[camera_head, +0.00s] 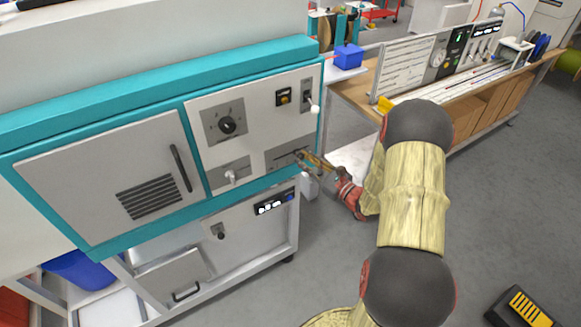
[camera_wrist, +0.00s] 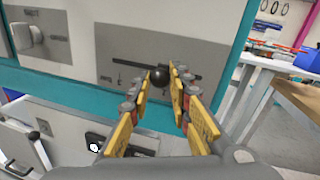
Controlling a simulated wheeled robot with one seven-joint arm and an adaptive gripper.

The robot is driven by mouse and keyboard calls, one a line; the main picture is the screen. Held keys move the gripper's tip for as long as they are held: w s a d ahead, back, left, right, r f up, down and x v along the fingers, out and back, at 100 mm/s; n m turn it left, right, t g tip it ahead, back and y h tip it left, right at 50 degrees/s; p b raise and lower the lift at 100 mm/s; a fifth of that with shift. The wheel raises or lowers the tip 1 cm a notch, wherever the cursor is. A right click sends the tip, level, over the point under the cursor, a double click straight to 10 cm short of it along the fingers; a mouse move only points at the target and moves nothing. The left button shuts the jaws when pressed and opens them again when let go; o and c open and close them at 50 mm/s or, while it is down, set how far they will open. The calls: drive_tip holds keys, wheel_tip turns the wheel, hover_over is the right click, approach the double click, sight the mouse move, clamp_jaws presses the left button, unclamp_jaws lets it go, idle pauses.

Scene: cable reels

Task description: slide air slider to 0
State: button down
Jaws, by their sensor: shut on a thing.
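The air slider is a round black knob (camera_wrist: 158,77) on a horizontal slot in a grey plate (camera_wrist: 110,66) at the lower right of the teal-framed machine panel. The plate also shows in the head view (camera_head: 275,157). My gripper (camera_wrist: 164,72) reaches the panel from the front, its yellow-padded fingers shut on the knob from both sides. Dark slot shows to the left of the fingers and a little to the right. The plate's small markings are too small to read fully. In the head view my gripper (camera_head: 303,156) hides the knob.
A white-tipped toggle lever (camera_head: 314,107) stands above. A workbench (camera_head: 360,94) with a blue box (camera_head: 348,56) is to the right. Grey floor in front is mostly open.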

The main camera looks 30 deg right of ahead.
drive_tip(key=d, duration=0.5)
drive_tip(key=c, duration=1.6)
unclamp_jaws()
drive_tip(key=shift+d, duration=0.1)
drive_tip(key=shift+c, duration=0.2)
drive_tip(key=s, duration=0.4)
drive_tip(key=s+d, duration=0.1)
drive_tip(key=s, duration=0.3)
drive_tip(key=s+d, duration=0.1)
drive_tip(key=s, duration=0.2)
drive_tip(key=shift+s+d, duration=0.1)
drive_tip(key=shift+s, duration=0.3)
